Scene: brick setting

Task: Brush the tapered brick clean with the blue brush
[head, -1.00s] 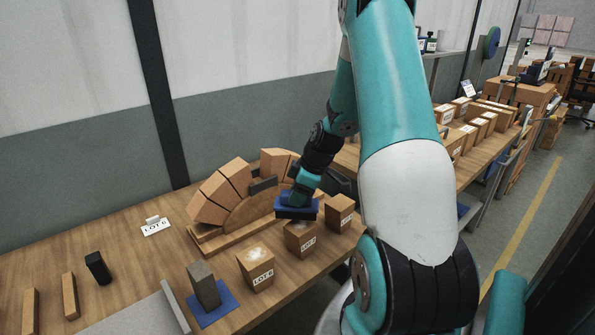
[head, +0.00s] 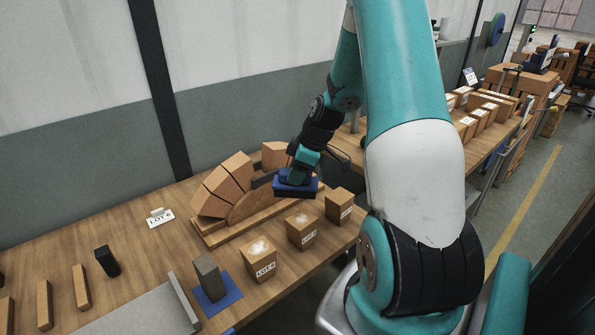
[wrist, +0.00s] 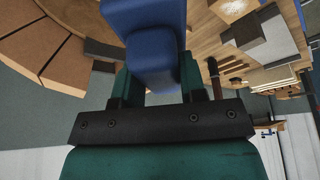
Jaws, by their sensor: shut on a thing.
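My gripper (head: 298,176) is shut on the blue brush (head: 294,189) and holds it above and behind the middle brick of a row, apart from it. In the wrist view the brush (wrist: 153,55) sits between the fingers. The row has a near brick (head: 259,262) labelled LOT 6, a middle labelled brick (head: 301,234), and a far labelled brick (head: 340,207). The near and middle bricks have whitish patches on top. I cannot tell for sure which of these is the tapered brick. Wedge-shaped bricks (head: 218,189) form an arch behind the row.
A wooden arch form (head: 243,207) stands behind the row, close to the brush. A grey block (head: 207,275) stands on a blue mat (head: 232,294) to the left. A dark block (head: 106,260) and a LOT 6 card (head: 160,217) lie farther left. Bare tabletop (head: 145,265) lies between.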

